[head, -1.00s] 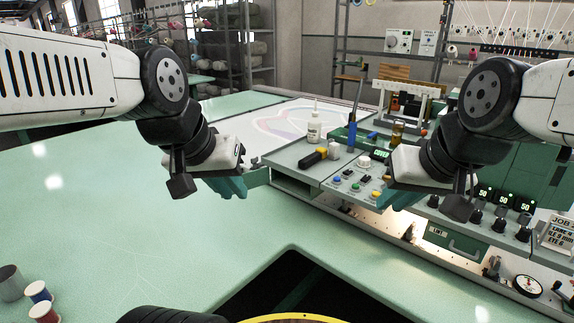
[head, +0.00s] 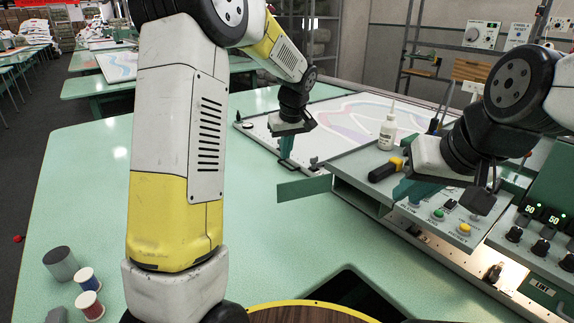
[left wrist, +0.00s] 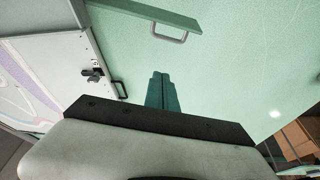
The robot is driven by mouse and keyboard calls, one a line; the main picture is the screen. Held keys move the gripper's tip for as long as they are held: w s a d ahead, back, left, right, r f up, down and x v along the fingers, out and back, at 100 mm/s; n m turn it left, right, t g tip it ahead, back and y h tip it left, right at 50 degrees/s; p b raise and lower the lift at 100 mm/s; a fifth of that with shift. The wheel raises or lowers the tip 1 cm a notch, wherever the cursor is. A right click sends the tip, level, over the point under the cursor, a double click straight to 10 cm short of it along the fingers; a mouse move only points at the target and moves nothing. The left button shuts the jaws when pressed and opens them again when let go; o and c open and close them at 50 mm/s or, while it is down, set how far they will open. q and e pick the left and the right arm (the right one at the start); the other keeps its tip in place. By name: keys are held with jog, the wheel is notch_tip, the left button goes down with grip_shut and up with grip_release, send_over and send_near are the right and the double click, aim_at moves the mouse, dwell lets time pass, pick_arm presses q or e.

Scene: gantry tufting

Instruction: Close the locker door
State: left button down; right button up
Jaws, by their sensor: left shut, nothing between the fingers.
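The locker is the low grey box under the control panel (head: 362,200), with its dark opening facing left and front. The green locker door (head: 303,188) stands open, sticking out to the left from the box. In the left wrist view the door (left wrist: 150,12) crosses the top, with a grey bar handle (left wrist: 170,34). My left gripper (head: 286,162) is shut and empty, pointing down just behind the door, apart from it. Its closed fingers show in the left wrist view (left wrist: 162,90). My right gripper (head: 405,190) hangs over the control panel; its finger gap is unclear.
A white patterned board (head: 335,118) lies behind the left gripper. Thread spools (head: 88,279) and a grey cup (head: 60,263) are at the near left. The green tabletop (head: 85,190) is mostly clear.

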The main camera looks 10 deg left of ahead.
aim_at(288, 191)
pick_arm(q)
notch_tip(288, 191, down, 9)
jog(key=shift+s+d+r, duration=0.15)
jog(key=shift+s+d, duration=0.1)
jog(key=shift+s, duration=0.15)
jog(key=shift+s, duration=0.1)
dwell(0.5)
